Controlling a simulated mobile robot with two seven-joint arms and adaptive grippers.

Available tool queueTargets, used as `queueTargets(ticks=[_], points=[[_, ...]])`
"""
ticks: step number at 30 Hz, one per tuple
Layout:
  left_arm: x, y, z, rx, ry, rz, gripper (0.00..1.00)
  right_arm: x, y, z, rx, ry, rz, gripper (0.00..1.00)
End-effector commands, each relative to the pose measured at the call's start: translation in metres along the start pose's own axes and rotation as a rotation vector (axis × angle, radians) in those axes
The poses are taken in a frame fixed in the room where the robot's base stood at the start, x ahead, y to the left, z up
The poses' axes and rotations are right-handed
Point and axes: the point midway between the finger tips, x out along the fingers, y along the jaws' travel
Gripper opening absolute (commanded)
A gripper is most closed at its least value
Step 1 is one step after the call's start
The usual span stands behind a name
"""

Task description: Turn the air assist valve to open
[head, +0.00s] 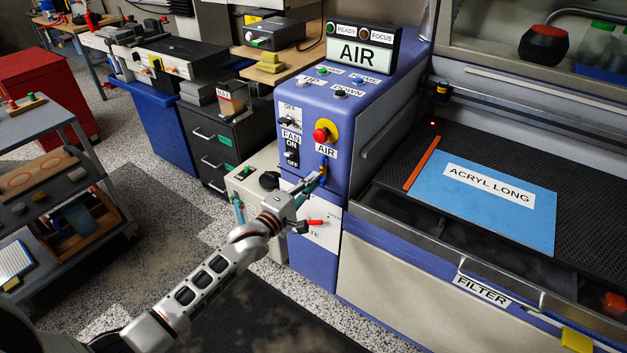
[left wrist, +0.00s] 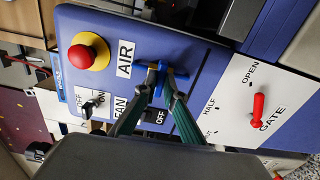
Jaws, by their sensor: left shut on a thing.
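The air assist valve has a small blue handle (left wrist: 180,75) on the blue control panel, beside the AIR label (left wrist: 125,58) in the left wrist view. In the head view the valve (head: 323,168) sits just below the AIR label (head: 326,151), partly hidden by my gripper. My left gripper (head: 314,181) reaches the panel from the left. In the left wrist view its two fingers (left wrist: 160,80) converge and are shut on the blue handle. The fingertips hide part of the handle, and I cannot tell its exact angle. My right gripper is not in view.
A red emergency button (head: 322,134) sits above the valve. The FAN switch (head: 291,151) is to its left. A red GATE lever (head: 314,222) sticks out below. Dark floor lies in front.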

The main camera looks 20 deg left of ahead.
Motion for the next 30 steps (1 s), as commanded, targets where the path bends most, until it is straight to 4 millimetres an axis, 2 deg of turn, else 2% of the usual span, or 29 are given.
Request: queueTargets(ticks=[16, 21, 30], points=[[0.000, 0.002, 0.000, -0.277, 0.000, 0.000, 0.00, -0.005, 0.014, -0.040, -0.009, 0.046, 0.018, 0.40], [0.000, 0.001, 0.000, -0.350, 0.000, 0.001, 0.00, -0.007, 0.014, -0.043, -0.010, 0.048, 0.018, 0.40], [0.000, 0.000, 0.000, -0.359, 0.001, 0.000, 0.00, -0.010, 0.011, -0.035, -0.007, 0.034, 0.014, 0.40]])
